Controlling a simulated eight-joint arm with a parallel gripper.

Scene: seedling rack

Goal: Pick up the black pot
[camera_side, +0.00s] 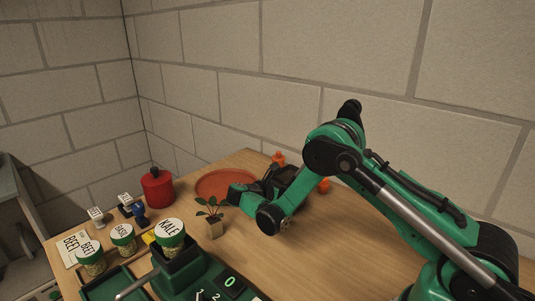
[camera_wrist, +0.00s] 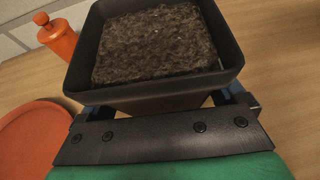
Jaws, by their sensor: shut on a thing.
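The black pot (camera_wrist: 155,95) is square, open at the top and filled with brown soil (camera_wrist: 160,45). My gripper (camera_wrist: 160,108) is shut on it, with its fingers at the near side of the pot in the wrist view. In the side view my gripper (camera_side: 262,192) is at the far part of the table, and the dark pot (camera_side: 287,175) shows only partly behind it. I cannot tell whether the pot's base touches the table.
An orange saucer (camera_side: 225,175) lies left of my gripper, and an orange bottle (camera_wrist: 58,36) stands close by. Bare table (camera_side: 340,245) lies in front.

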